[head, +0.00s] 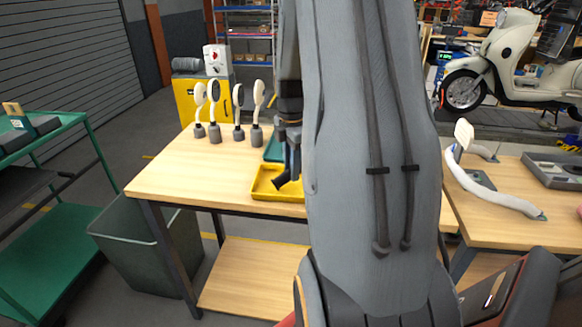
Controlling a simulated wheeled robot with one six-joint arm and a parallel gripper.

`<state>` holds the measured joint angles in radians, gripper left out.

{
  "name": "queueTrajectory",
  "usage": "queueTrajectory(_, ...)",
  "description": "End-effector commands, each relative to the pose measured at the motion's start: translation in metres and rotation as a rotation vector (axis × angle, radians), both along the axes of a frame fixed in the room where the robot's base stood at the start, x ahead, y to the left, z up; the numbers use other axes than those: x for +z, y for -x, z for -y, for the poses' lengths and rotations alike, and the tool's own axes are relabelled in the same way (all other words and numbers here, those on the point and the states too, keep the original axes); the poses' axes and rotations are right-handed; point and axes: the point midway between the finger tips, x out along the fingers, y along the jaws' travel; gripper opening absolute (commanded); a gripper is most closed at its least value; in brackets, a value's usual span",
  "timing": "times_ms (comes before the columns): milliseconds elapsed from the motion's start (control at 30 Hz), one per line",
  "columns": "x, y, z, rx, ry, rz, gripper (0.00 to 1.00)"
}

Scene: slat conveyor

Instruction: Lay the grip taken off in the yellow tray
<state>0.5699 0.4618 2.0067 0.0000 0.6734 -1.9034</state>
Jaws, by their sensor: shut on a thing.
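The yellow tray (262,181) lies on the wooden table near its front edge. My arm hides the tray's right part. My gripper (292,168) points down over the tray. It is shut on a dark grip (281,185), which slants down to the left. The grip's lower end is over or in the tray; I cannot tell whether it touches the floor of the tray. The fingertips are small and partly hidden by my arm.
Several mirrors (239,103) stand on grey bases at the back left of the wooden table (180,172). A green tray (273,148) lies behind the yellow one. A cream scooter (505,55) stands at the back right. A grey bin (140,240) is left below. The table's left part is clear.

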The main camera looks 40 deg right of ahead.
Motion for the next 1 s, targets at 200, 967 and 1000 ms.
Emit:
queueTrajectory(200,0.000,0.000,0.000,0.000,0.000,0.000,0.05)
queueTrajectory(967,0.041,-0.002,0.001,0.000,0.003,0.004,0.46)
queueTrajectory(1000,0.048,-0.002,0.001,0.000,0.003,0.005,0.46)
